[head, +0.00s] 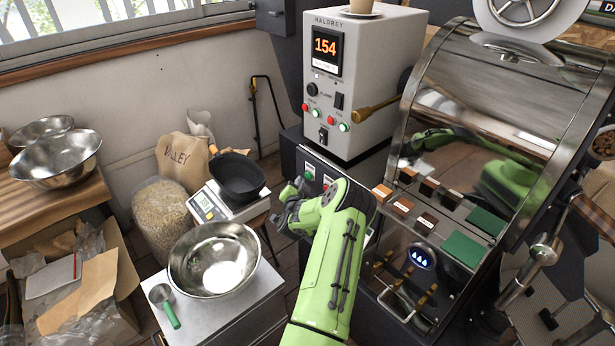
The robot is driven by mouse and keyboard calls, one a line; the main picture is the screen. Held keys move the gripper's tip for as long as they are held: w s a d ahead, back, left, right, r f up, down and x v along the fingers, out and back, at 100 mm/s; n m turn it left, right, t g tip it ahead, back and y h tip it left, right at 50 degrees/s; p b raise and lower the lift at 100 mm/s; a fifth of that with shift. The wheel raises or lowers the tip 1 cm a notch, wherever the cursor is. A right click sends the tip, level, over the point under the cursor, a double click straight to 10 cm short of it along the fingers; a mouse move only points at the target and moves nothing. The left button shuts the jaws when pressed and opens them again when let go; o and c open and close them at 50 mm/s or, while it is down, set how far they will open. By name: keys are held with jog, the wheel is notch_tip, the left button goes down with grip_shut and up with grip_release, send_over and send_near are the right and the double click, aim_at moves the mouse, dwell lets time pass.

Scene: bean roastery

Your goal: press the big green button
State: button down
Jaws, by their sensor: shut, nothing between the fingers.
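My arm reaches up from the bottom of the head view, and my gripper (290,206) is at its end, beside the front of a dark cabinet (289,148). It is shut and empty. A green button (309,173) shows on this cabinet just above my gripper, with a red one beside it to the right. My wrist hides part of the panel there. I cannot tell whether the gripper touches the panel. Smaller green buttons (343,127) sit on the grey HALDREY box above. Green flat blocks (464,249) lie on the roaster's ledge to the right.
A steel bowl (212,262) and a green-handled scoop (166,306) stand on a white cabinet at lower left. A black pan (238,178) sits on a scale (209,206) left of my gripper. The shiny roaster (490,110) fills the right side.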

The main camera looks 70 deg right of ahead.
jog(key=shift+a, duration=0.1)
jog(key=a+p, duration=0.1)
jog(key=w+a+p, duration=0.1)
jog(key=a, duration=0.1)
jog(key=w+a+p, duration=0.1)
jog(key=p, duration=0.1)
jog(key=shift+w+a, duration=0.1)
jog(key=shift+a, duration=0.05)
dwell(0.8)
